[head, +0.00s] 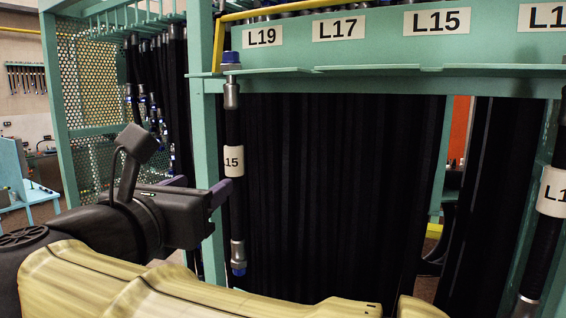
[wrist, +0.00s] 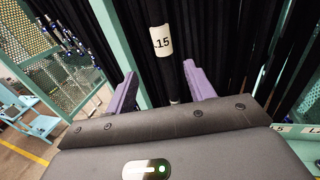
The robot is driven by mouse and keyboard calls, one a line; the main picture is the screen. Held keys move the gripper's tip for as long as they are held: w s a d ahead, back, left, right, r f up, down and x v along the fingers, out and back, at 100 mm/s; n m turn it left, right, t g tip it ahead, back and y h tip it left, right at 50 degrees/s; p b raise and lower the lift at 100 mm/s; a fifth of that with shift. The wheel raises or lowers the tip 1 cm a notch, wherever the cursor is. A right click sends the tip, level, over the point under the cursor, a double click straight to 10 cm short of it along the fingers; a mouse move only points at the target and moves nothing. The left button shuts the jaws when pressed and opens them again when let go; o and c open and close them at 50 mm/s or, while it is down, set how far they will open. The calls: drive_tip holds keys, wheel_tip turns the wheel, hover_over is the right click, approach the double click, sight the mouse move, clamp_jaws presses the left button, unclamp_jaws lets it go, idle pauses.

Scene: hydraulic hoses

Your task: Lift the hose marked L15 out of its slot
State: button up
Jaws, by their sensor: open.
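The hose marked L15 (head: 233,130) hangs upright in the head view, with metal ends and blue caps at top and bottom. Its white label is partly turned away and shows "15". Its top sits at the green rack shelf (head: 400,70), near the L19 sign. My gripper (head: 216,190) is beside the hose just below its label, with purple fingers. In the wrist view my gripper (wrist: 160,86) is open, and the L15 hose (wrist: 154,12) shows between its fingers, beyond or level with the tips. I cannot tell whether they touch it.
Signs L19 (head: 262,37), L17 (head: 338,28) and L15 (head: 437,20) mark the rack. A green post (head: 203,110) stands close left of the hose. Dark hoses (head: 330,180) hang densely behind. Another labelled hose (head: 541,240) hangs at the right.

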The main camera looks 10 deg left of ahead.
sight(228, 168)
drive_tip(key=w+p, duration=0.1)
drive_tip(key=w, duration=0.1)
drive_tip(key=w+p, duration=0.1)
drive_tip(key=w, duration=0.2)
drive_tip(key=w+d+p, duration=0.1)
drive_tip(key=w, duration=0.1)
drive_tip(key=shift+w+r+p, duration=0.15)
drive_tip(key=shift+p, duration=0.15)
drive_tip(key=shift+w+f, duration=0.2)
drive_tip(key=shift+w, duration=0.1)
drive_tip(key=shift+w+d+r+p, duration=0.15)
drive_tip(key=shift+w+r+p, duration=0.1)
drive_tip(key=shift+w+p, duration=0.3)
drive_tip(key=w+p, duration=0.1)
drive_tip(key=w+d+p, duration=0.1)
drive_tip(key=w+p, duration=0.1)
drive_tip(key=shift+w, duration=0.15)
drive_tip(key=shift+w+f, duration=0.2)
drive_tip(key=shift+w, duration=0.2)
drive_tip(key=shift+s, duration=0.1)
